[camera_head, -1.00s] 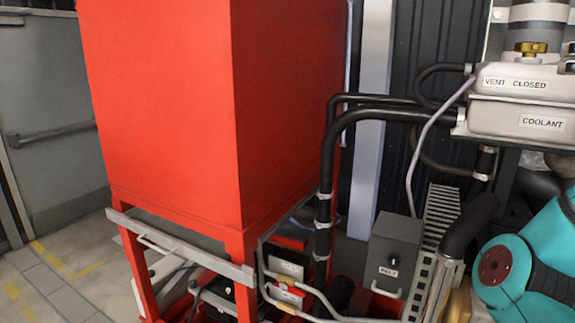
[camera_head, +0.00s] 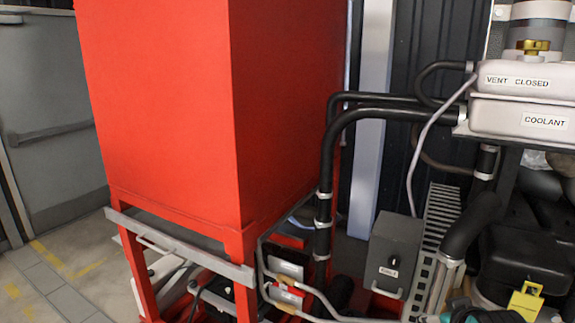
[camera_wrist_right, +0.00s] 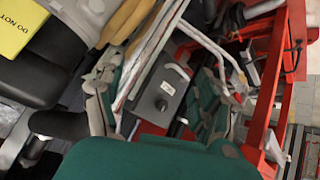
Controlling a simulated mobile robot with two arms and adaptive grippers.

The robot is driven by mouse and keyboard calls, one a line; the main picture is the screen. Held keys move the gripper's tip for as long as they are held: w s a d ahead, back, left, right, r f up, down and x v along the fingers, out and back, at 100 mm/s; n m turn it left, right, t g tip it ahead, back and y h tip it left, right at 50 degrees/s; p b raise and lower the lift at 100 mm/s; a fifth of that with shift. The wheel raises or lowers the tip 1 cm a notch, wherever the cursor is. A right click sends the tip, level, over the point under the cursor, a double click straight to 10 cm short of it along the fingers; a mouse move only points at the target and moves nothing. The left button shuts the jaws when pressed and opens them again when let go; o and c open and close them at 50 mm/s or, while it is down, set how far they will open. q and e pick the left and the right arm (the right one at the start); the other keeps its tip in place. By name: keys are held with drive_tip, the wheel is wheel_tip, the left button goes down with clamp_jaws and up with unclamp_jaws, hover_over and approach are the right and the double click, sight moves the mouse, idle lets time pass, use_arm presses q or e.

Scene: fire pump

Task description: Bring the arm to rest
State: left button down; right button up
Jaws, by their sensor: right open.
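My right arm shows in the head view only as a small teal and dark piece (camera_head: 482,315) at the bottom edge, right of centre. In the right wrist view my right gripper (camera_wrist_right: 158,100) is open, with one finger on each side of the picture's middle and nothing held between them. The same box (camera_head: 395,252) stands at lower centre right in the head view. My left gripper is in neither view.
A large red tank (camera_head: 165,110) on a red frame fills the left. Black pipes (camera_head: 325,180) run beside it. White COOLANT containers (camera_head: 520,115) sit upper right. A yellow tag (camera_head: 524,300) hangs lower right. Open floor (camera_head: 50,285) lies lower left.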

drive_tip(key=s+a+f+g+y, duration=0.1)
drive_tip(key=s+a+f+g, duration=0.1)
drive_tip(key=s+a+f, duration=0.5)
drive_tip(key=s+f+n+g+y, duration=0.1)
drive_tip(key=s+f+g, duration=0.1)
drive_tip(key=s+f, duration=0.6)
drive_tip(key=s+a+f+g+y, duration=0.15)
drive_tip(key=s+a+f, duration=0.25)
drive_tip(key=s, duration=0.7)
wheel_tip(320, 180, down, 28)
drive_tip(key=r+g+b, duration=0.1)
drive_tip(key=b, duration=0.2)
drive_tip(key=s+d+f+g+h+b, duration=0.1)
drive_tip(key=s+d+f+b, duration=0.1)
drive_tip(key=s+f, duration=1.5)
wheel_tip(320, 180, down, 4)
drive_tip(key=shift+s+d+r, duration=0.1)
drive_tip(key=shift+s+d, duration=0.05)
drive_tip(key=shift+d, duration=0.45)
drive_tip(key=shift+s+g, duration=0.15)
drive_tip(key=shift+g, duration=0.1)
drive_tip(key=shift+c, duration=0.4)
